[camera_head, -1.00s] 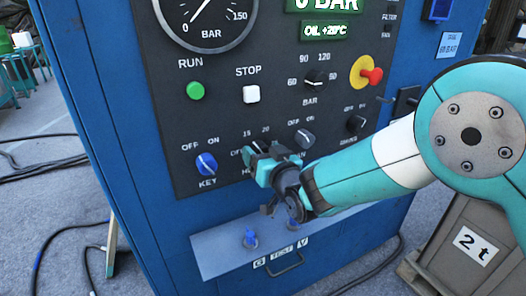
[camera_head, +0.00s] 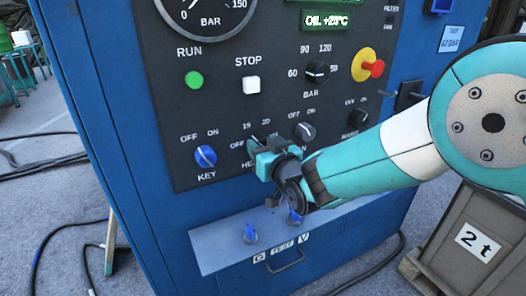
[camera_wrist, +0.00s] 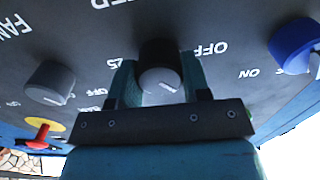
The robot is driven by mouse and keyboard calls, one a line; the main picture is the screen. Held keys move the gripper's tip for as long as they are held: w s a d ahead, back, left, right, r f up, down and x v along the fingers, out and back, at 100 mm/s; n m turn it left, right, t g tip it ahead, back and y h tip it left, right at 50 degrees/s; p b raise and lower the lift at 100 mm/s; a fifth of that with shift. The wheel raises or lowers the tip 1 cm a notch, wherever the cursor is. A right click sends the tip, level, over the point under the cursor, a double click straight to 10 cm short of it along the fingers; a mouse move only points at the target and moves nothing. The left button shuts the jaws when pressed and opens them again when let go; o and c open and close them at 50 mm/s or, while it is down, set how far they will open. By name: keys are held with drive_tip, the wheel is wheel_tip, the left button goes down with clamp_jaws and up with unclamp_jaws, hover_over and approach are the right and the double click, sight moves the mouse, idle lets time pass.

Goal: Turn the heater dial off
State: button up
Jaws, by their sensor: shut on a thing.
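The heater dial (camera_wrist: 160,84) is a dark round knob with a grey face and a white pointer line, on the dark control panel. In the wrist view it sits between my two gripper fingers (camera_wrist: 160,85), which are shut on its sides. That view is upside down: "OFF" reads to the right of the dial and "25" to the left. The pointer line slants toward the lower right there. In the body view my gripper (camera_head: 266,150) reaches the panel from the right and covers most of the dial and its label.
The blue key knob (camera_head: 205,157) is left of the gripper. The grey fan knob (camera_head: 305,132) is close at the upper right. The pressure knob (camera_head: 317,73) and red emergency button (camera_head: 376,69) are higher.

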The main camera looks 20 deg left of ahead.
drive_tip(key=n+b, duration=0.6)
drive_tip(key=shift+f, duration=0.25)
drive_tip(key=shift+r+n+b, duration=0.15)
drive_tip(key=shift+n+b, duration=1.65)
drive_tip(key=shift+n, duration=0.3)
drive_tip(key=o, duration=0.9)
drive_tip(key=shift+s, duration=0.1)
drive_tip(key=b+v, duration=0.2)
drive_tip(key=v, duration=1.5)
drive_tip(key=shift+s+d, duration=0.1)
drive_tip(key=shift+s, duration=0.1)
